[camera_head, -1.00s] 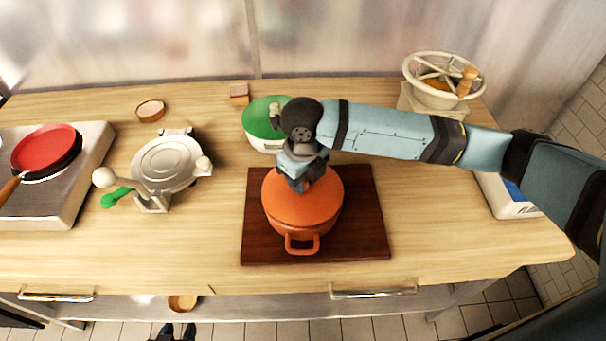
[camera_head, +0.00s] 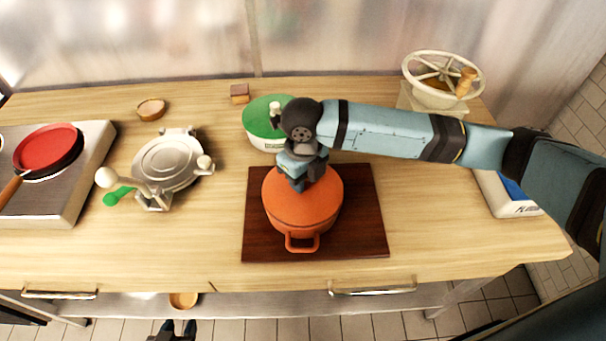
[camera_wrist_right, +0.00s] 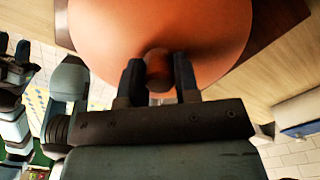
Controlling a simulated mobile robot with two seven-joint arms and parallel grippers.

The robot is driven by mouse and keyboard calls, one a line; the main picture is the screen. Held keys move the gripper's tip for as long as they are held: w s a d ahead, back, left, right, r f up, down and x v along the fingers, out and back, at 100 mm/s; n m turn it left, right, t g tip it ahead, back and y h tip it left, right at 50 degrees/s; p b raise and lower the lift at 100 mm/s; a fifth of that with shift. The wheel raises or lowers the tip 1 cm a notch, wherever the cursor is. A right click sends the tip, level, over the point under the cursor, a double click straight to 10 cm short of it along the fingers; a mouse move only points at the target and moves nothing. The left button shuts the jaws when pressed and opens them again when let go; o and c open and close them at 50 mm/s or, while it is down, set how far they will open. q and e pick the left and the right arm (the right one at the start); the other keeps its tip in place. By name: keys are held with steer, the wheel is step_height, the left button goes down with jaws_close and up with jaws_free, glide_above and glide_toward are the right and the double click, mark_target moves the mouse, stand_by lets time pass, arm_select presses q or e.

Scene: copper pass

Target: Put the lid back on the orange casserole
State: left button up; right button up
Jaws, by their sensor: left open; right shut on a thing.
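The orange casserole (camera_head: 303,238) stands on a dark wooden board (camera_head: 361,220), its front loop handle towards me. Its orange lid (camera_head: 318,204) lies over the pot's opening; any small gap at the rim is hard to tell. My right gripper (camera_head: 300,183) comes down from above and is shut on the lid's knob. In the right wrist view the fingers (camera_wrist_right: 158,80) stand on both sides of the round knob (camera_wrist_right: 158,65), with the lid (camera_wrist_right: 205,30) beyond. My left gripper (camera_head: 178,331) is open and empty at the bottom edge, in front of the counter, partly cut off.
A green-lidded pot (camera_head: 262,120) stands close behind the casserole, by my right wrist. A metal press (camera_head: 168,160) and a hob with a red pan (camera_head: 47,150) are to the left. A cream wheeled device (camera_head: 440,85) is at the back right. The counter's front is clear.

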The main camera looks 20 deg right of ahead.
steer(key=shift+f+p, duration=0.1)
steer(key=shift+p, duration=1.15)
stand_by(1.8)
steer(key=o, duration=1.6)
steer(key=shift+c, duration=0.2)
